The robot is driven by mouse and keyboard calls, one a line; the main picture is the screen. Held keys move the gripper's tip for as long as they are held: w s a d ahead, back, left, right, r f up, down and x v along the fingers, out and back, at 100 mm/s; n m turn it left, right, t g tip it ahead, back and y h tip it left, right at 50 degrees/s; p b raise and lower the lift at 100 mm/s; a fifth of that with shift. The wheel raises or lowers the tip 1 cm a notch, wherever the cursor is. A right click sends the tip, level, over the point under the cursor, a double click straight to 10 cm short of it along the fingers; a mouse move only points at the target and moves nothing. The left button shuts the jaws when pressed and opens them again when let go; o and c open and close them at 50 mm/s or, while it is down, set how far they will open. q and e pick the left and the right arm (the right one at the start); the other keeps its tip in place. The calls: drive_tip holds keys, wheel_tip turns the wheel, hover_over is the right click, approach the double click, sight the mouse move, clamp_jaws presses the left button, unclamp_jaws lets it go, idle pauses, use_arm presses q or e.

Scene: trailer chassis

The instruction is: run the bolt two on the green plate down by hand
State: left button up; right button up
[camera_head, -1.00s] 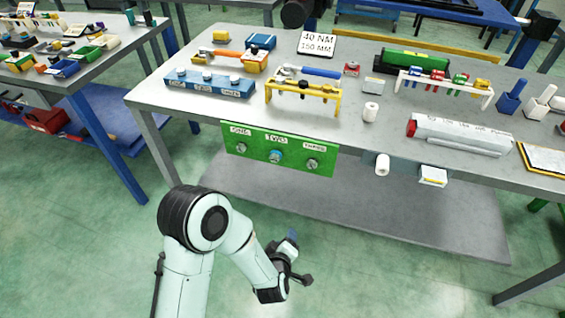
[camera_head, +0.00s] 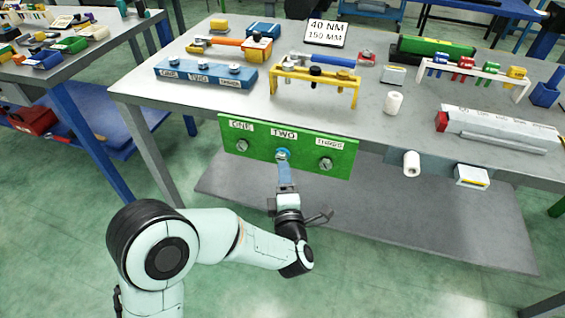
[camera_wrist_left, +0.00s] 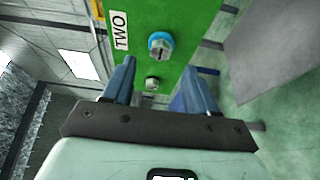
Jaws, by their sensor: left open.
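The green plate (camera_head: 306,150) hangs on the front edge of the workbench, with bolts labelled ONE, TWO and THREE. Bolt two (camera_head: 282,155) sits in the middle under its TWO label and has a blue ring around its head. In the left wrist view bolt two (camera_wrist_left: 160,45) shows a slotted grey head, ahead of and between the fingers. My left gripper (camera_head: 285,170) is just below and in front of bolt two. Its blue fingers (camera_wrist_left: 158,82) are open with nothing between them. Contact with the bolt cannot be told. My right gripper is not in view.
Bolt one (camera_head: 242,145) and bolt three (camera_head: 326,163) flank bolt two on the plate. A blue block (camera_head: 205,76) and a yellow rack (camera_head: 315,88) stand on the bench above. A white roll (camera_head: 411,163) hangs at the bench edge to the right.

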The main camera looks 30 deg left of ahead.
sight(282, 159)
use_arm(q)
drive_tip(key=x, duration=0.6)
drive_tip(key=shift+w+a+b, duration=0.1)
drive_tip(key=shift+a+b, duration=0.05)
drive_tip(key=shift+b, duration=0.25)
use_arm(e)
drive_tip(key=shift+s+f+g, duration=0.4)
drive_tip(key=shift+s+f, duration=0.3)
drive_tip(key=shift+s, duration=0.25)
use_arm(q)
drive_tip(key=shift+c, duration=0.3)
drive_tip(key=c, duration=1)
